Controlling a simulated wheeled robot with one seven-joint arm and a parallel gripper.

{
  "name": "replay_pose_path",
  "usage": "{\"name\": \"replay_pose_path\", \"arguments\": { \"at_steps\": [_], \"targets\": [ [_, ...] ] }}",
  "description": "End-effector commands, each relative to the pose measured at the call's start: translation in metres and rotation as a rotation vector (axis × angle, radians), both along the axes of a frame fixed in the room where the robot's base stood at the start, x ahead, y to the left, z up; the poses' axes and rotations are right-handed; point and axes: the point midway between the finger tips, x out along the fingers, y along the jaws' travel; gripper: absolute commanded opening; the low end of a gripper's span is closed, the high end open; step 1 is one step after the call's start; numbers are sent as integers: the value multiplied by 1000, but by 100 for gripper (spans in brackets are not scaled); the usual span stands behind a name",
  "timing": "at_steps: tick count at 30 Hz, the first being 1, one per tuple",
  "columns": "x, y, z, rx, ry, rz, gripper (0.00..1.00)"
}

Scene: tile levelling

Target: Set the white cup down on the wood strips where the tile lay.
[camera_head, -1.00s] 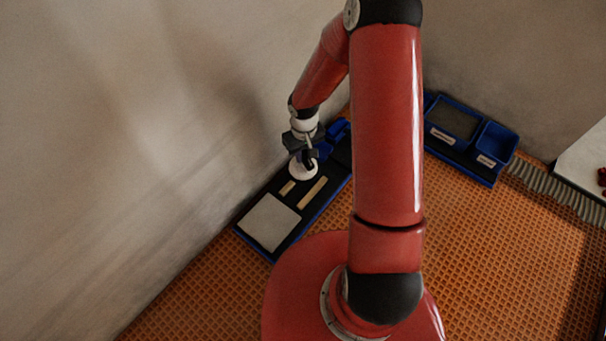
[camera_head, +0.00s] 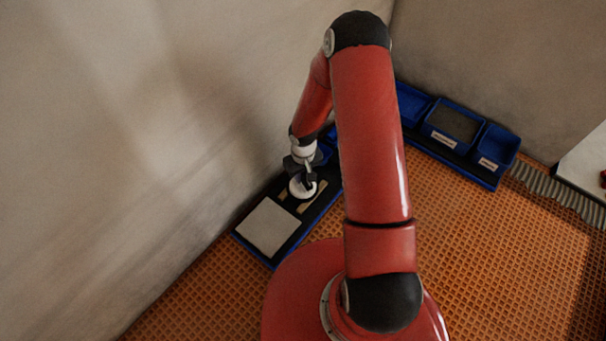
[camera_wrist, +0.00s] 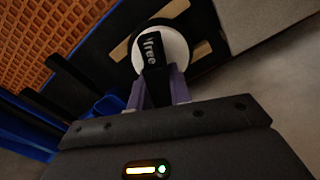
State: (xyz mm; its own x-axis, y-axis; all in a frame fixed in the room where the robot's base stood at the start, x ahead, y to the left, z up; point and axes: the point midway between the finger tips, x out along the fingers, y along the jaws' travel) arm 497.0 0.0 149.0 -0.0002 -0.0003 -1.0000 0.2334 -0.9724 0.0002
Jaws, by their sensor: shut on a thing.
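The white cup (camera_head: 302,190) is round and white with a dark part on top, and hangs over or at the wood strips in the head view. It also shows in the wrist view (camera_wrist: 177,45), between my fingers and in front of the strips. My gripper (camera_head: 302,177) is shut on the cup from above. One wood strip (camera_head: 319,192) shows to the right of the cup, and a strip end (camera_wrist: 119,50) shows in the wrist view. The cup covers part of the strips. I cannot tell whether it touches them. The pale square tile (camera_head: 268,227) lies on the tray, nearer than the cup.
The blue-rimmed black tray (camera_head: 301,233) lies along the wall on an orange grid floor (camera_head: 480,245). Blue bins (camera_head: 494,148) with labels stand at the back right. The wall (camera_head: 150,130) is close on the left of the tray.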

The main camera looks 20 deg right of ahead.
Motion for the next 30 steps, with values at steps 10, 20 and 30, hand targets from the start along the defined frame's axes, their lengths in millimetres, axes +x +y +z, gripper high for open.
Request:
{"name": "replay_pose_path", "arguments": {
  "at_steps": [10,20,30],
  "targets": [
    [0,0,-3,0,0,0,42],
    [0,0,7,0,-1,-1,42],
    [1,0,78,0,-3,-1,42]
  ]
}}
